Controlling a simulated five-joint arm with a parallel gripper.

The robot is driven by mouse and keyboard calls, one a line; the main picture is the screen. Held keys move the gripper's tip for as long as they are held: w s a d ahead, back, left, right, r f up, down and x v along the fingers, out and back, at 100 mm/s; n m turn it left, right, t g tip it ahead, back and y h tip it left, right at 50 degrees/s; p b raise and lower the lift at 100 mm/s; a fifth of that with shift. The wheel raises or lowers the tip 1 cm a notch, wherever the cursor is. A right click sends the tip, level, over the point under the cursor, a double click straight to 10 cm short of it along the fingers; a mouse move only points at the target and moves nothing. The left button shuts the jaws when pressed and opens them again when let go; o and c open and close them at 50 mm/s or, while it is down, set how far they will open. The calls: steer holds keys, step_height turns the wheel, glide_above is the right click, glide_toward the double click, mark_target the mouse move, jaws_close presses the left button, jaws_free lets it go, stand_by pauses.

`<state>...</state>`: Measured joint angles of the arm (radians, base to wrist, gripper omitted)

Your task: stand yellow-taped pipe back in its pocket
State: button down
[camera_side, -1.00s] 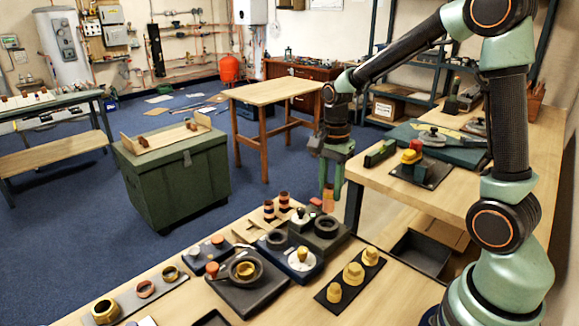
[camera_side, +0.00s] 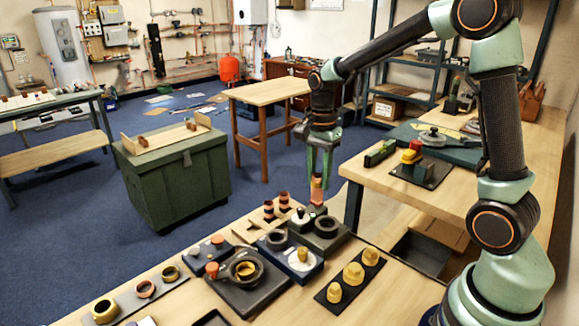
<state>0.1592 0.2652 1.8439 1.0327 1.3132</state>
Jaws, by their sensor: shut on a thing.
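The pipe (camera_side: 317,188) is a short upright copper piece with a yellowish band near its top. My gripper (camera_side: 318,174) points down and is shut on its upper end. The pipe's lower end is just above or at a small dark block (camera_side: 317,210) at the far end of the bench; I cannot tell whether they touch. Two other short copper pipes with dark bands, one at the left (camera_side: 268,210) and one at the right (camera_side: 284,201), stand in a light wooden rack (camera_side: 246,230) to the left. The pocket itself is too small to make out.
Close in front are a dark block with a black ring (camera_side: 326,226) and a blue-grey plate with a knob (camera_side: 302,257). A black strip with yellow fittings (camera_side: 354,273) lies nearer right. A higher wooden bench (camera_side: 400,197) stands to the right.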

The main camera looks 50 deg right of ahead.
steer(key=w+a+r+n, duration=0.1)
steer(key=w+a+r, duration=0.8)
steer(key=w, duration=0.4)
steer(key=f, duration=2)
steer(key=shift+s+a+f, duration=0.1)
steer(key=shift+a+f, duration=0.25)
steer(key=shift+a, duration=0.05)
steer(key=shift+f, duration=0.1)
steer(key=c, duration=0.6)
jaws_free()
